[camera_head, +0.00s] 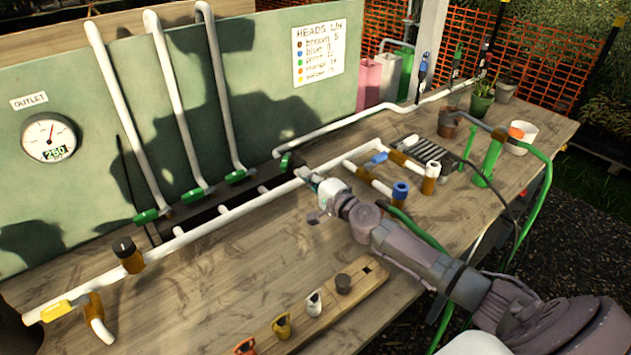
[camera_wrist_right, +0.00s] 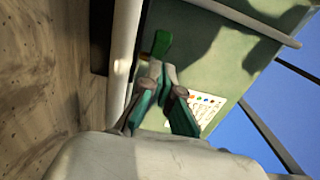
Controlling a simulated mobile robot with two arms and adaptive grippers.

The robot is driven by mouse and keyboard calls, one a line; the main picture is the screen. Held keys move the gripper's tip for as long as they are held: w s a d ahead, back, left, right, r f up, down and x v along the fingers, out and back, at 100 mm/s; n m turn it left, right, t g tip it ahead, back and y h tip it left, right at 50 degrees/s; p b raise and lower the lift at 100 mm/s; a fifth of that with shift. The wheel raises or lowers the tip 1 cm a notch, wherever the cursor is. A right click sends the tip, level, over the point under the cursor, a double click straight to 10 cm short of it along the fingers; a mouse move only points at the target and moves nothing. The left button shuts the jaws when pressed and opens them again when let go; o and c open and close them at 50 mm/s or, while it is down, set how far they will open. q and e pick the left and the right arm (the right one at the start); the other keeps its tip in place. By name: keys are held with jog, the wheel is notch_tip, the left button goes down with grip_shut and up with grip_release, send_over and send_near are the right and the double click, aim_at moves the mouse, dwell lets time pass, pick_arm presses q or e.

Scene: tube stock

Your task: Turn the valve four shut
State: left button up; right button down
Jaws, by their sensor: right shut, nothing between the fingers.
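Several green valve handles sit along the white pipes in the head view: the first (camera_head: 145,216), second (camera_head: 192,195) and third (camera_head: 235,177) from the left, at the feet of the upright pipes. The fourth green handle (camera_head: 287,160) is where a white pipe running to the back right begins. My right gripper (camera_head: 308,176) is shut and empty, just right of and in front of this fourth handle. In the right wrist view the green handle (camera_wrist_right: 162,45) stands just beyond the closed fingertips (camera_wrist_right: 153,72); I cannot tell whether they touch.
A green panel (camera_head: 300,105) with a round gauge (camera_head: 48,137) and a paper list (camera_head: 318,53) stands behind. A long white pipe (camera_head: 215,222) crosses the table. A wooden rack (camera_head: 370,276) with coloured caps is at the front. Blue-handled fittings (camera_head: 400,190) stand right of my gripper.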

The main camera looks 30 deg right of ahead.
aim_at(289, 161)
jog(key=shift+w+a, duration=0.15)
jog(key=shift+w, duration=0.9)
jog(key=shift+w+a, duration=0.15)
jog(key=shift+w, duration=0.85)
